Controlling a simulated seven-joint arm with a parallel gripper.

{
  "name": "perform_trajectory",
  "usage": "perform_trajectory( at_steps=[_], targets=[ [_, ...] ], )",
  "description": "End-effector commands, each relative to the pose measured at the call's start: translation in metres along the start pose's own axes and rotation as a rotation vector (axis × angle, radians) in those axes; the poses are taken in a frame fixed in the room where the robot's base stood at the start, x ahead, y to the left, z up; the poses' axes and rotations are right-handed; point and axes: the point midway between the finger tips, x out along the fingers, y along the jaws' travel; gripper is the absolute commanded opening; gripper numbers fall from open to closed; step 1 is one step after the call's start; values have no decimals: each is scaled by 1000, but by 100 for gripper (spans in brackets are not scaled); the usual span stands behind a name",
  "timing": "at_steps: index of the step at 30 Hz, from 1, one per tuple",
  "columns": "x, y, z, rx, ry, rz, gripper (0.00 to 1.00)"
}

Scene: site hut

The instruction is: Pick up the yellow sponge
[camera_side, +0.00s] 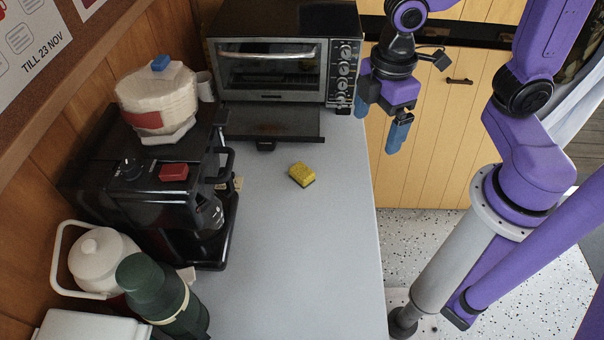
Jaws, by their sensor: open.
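The yellow sponge (301,174) lies on the grey counter (300,270), in front of the toaster oven and near the counter's right side. It has a darker green side along its lower edge. My gripper (379,122) is open and empty, with blue fingertips pointing down. In the picture it is above and to the right of the sponge, near the counter's right edge and apart from the sponge.
A black coffee machine (120,190) stands at the left, near a white kettle (103,262) and a green flask (165,300). The counter's front middle is clear.

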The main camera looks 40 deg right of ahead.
Motion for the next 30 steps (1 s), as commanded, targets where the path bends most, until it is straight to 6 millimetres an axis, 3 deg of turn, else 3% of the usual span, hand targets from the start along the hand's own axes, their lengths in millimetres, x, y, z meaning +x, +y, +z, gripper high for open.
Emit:
perform_trajectory(
  at_steps=[6,15,23,30],
  targets=[
    [37,66,-41,-122,-14,-5,96],
    [91,142,-64,-267,-18,-10,96],
    [111,160,-65,-308,-18,-10,96],
    [148,159,-64,-308,-20,-12,96]
  ],
)
